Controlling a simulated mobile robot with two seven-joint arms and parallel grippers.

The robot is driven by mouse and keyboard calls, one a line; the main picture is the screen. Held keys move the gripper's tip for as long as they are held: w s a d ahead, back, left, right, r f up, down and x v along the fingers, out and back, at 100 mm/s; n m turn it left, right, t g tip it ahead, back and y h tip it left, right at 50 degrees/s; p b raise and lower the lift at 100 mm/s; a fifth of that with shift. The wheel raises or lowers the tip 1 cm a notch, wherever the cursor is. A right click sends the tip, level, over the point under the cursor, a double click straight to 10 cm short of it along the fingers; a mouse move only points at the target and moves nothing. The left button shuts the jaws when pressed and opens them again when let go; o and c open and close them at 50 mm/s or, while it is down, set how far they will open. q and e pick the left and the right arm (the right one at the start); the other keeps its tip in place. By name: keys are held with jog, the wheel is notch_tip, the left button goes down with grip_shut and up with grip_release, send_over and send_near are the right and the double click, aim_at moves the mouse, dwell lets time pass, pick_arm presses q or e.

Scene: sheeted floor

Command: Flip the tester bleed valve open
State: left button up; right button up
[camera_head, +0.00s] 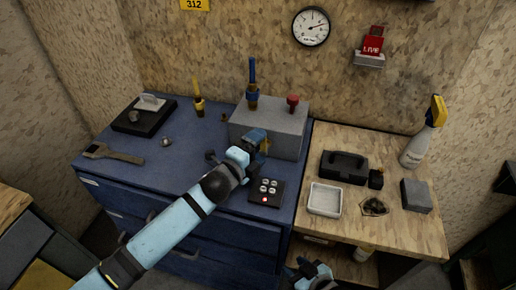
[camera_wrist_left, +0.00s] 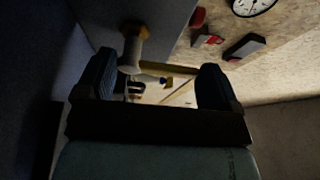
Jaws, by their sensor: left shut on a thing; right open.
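The tester is a grey block (camera_head: 285,123) on the blue bench. Its front carries a small valve with a yellow lever (camera_head: 265,146), mostly hidden by my gripper. In the left wrist view, a pale brass stem (camera_wrist_left: 133,48) comes out of the grey block (camera_wrist_left: 165,20), and the yellow lever (camera_wrist_left: 168,69) reaches sideways from it between my fingers. My left gripper (camera_head: 259,141) is shut on this lever; its fingers also show in the left wrist view (camera_wrist_left: 157,78). My right gripper (camera_head: 316,272) is open and low at the bottom edge, away from the tester.
A blue-handled valve (camera_head: 252,82) and a red knob (camera_head: 292,103) rise from the tester's top. A yellow-handled fitting (camera_head: 198,104) stands left. A button box (camera_head: 266,193) lies below my left gripper. The wooden table holds a tray (camera_head: 325,199), black case (camera_head: 343,167) and spray bottle (camera_head: 418,145).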

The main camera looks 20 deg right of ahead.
pick_arm(q)
jog(key=o, duration=1.1)
jog(key=shift+c, duration=0.2)
jog(key=v, duration=1.3)
jog(key=shift+s+a+f, duration=0.1)
jog(key=shift+s+a, duration=0.2)
jog(key=shift+s+a+n+t, duration=0.2)
jog(key=shift+n+t, duration=0.1)
jog(key=shift+n, duration=0.5)
jog(key=s+a+f+n+y+p, duration=0.3)
jog(key=s+a+n, duration=0.3)
jog(key=a+n, duration=0.2)
jog(key=s+a+f+n+y+p, duration=0.4)
jog(key=s+a+n+y, duration=0.1)
jog(key=a+n, duration=0.3)
jog(key=s+a+f+n+y+p, duration=0.3)
jog(key=s+a+n+p, duration=0.1)
jog(key=s+a+n, duration=0.3)
jog(key=shift+a+f+n+t+y, duration=0.3)
jog(key=shift+a+n+y, duration=0.1)
jog(key=shift+a+n, duration=0.5)
